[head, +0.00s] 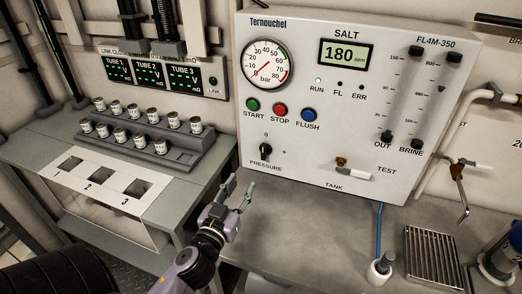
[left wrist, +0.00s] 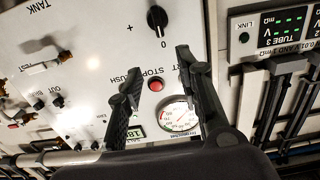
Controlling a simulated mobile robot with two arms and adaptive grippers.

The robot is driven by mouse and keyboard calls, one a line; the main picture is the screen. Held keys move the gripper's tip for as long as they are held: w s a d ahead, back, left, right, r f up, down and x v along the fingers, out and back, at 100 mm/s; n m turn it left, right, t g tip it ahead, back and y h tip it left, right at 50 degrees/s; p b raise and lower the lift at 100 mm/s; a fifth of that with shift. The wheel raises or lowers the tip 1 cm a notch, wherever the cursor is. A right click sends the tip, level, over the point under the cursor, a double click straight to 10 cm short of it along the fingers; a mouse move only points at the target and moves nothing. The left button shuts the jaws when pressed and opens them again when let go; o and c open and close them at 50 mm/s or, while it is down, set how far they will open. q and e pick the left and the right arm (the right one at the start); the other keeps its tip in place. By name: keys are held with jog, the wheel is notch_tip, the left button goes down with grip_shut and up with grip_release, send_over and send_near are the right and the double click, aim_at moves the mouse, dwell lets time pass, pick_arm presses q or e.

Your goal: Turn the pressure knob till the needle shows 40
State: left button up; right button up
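The black pressure knob (head: 266,150) is on the lower left of the white panel, above the PRESSURE label; its pointer looks turned up to the 0 mark. The round gauge (head: 266,64) is at the panel's upper left; its red needle seems to point lower left, near the 0 end. My left gripper (head: 241,187) is below and left of the knob, apart from it, with its fingers spread and empty. In the left wrist view, upside down, the knob (left wrist: 157,18) lies beyond the open fingers (left wrist: 158,66), and the gauge (left wrist: 180,117) shows between them. My right gripper is not in view.
START, STOP and FLUSH buttons (head: 280,110) sit between gauge and knob. A TEST valve (head: 352,168) is right of the knob. The bench below the panel is mostly clear, with a metal grate (head: 432,257) at right.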

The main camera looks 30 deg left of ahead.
aim_at(263, 148)
pick_arm(q)
jog(key=p+x, duration=0.3)
jog(key=x, duration=1.3)
jog(key=shift+a+p, duration=0.1)
jog(key=shift+p, duration=0.2)
jog(key=shift+c, duration=0.2)
grip_shut()
jog(key=shift+f, duration=0.1)
